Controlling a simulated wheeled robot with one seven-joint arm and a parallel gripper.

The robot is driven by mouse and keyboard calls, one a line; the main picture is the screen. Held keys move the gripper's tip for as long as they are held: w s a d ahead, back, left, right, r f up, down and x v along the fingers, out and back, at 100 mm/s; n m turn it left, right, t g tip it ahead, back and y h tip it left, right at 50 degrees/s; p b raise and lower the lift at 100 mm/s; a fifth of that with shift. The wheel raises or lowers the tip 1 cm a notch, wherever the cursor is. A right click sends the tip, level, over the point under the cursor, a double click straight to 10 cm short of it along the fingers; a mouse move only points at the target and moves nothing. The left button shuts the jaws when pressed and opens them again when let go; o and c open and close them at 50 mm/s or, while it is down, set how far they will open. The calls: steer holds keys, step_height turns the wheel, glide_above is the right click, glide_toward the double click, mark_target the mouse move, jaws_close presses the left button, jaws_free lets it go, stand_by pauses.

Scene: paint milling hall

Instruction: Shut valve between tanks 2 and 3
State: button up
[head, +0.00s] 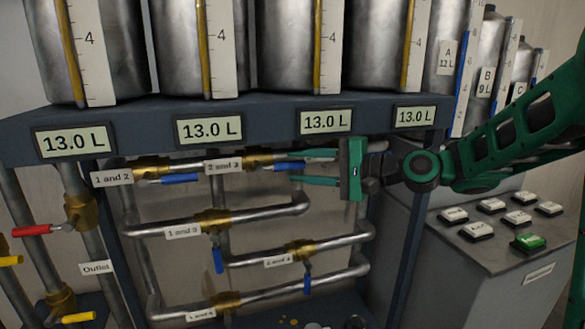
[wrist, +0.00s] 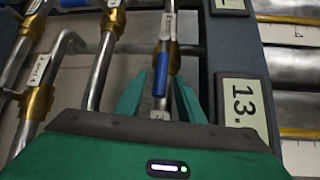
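The "2 and 3" label (head: 225,165) sits on the upper pipe beside a brass valve (head: 258,161). Its blue handle (head: 283,166) points right, roughly in line with the pipe. In the wrist view the brass valve (wrist: 173,58) and blue handle (wrist: 160,78) are near the centre. My gripper (head: 291,167) reaches in from the right, open, its green fingers above and below the handle's end. In the wrist view the fingers (wrist: 159,80) stand on either side of the handle. I cannot tell whether either finger touches it.
The "1 and 2" valve's blue handle (head: 180,179) is to the left on the same pipe. Lower pipes carry more blue handles (head: 218,260). The dark shelf with level displays (head: 325,121), each reading 13.0 L, is just above. A button console (head: 500,240) stands right.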

steer(key=shift+x, duration=1.3)
steer(key=shift+c, duration=0.4)
jaws_close()
